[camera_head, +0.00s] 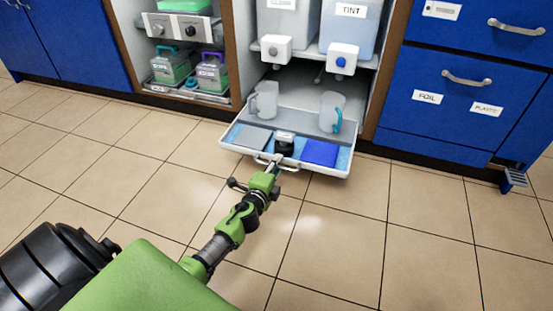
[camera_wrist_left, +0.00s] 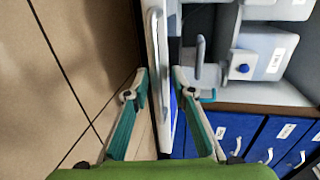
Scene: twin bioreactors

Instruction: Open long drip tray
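The long drip tray (camera_head: 230,130) is a light grey tray slid well out from the lower middle of the cabinet in the head view. Its front handle (camera_head: 284,164) is a bar along the front wall. It also shows as a long pale bar (camera_wrist_left: 153,45) in the left wrist view. My left gripper (camera_head: 273,166) is at this handle. My right gripper is not in view.
The tray holds two clear jugs (camera_head: 265,100) (camera_head: 331,111), a blue block (camera_head: 319,152) and a dark item (camera_head: 284,144). Dispensers with knobs (camera_head: 343,58) stand above. Blue drawers (camera_head: 447,92) are at right. The tiled floor (camera_head: 380,230) in front is clear.

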